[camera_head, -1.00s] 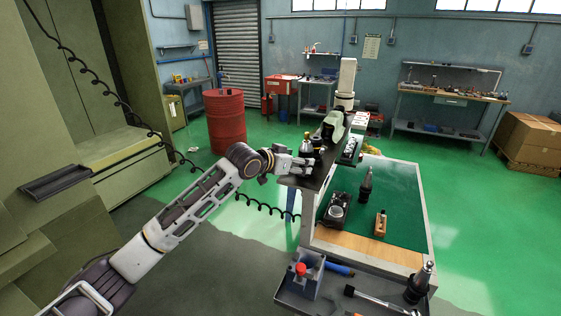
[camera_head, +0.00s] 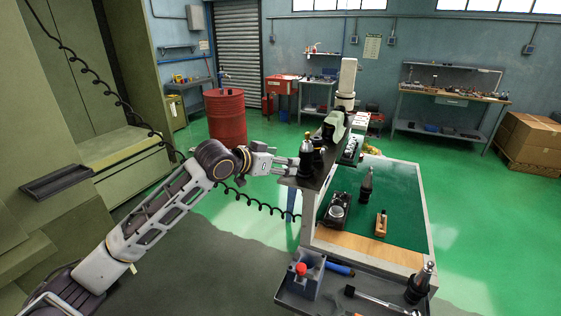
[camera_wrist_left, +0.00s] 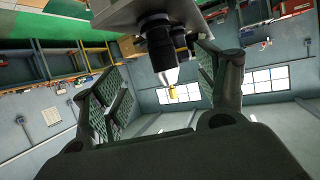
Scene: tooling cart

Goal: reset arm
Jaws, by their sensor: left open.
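My left gripper (camera_head: 292,164) is open at the left end of the cart's dark upper shelf (camera_head: 322,172). A tool holder (camera_head: 305,158) with a dark body and a light, brass-tipped nose stands upright on that shelf, just right of the fingertips. In the left wrist view the two fingers (camera_wrist_left: 165,100) are spread apart, and the tool holder (camera_wrist_left: 160,47) shows beyond and between them, apparently not held. A second dark holder (camera_head: 318,142) stands close behind it. My right gripper is not in view.
The cart's green mat (camera_head: 398,205) holds a dark holder (camera_head: 366,185), a black device (camera_head: 337,210) and a wooden-based piece (camera_head: 381,223). A red barrel (camera_head: 226,118) stands behind my arm. Open floor lies left of the cart.

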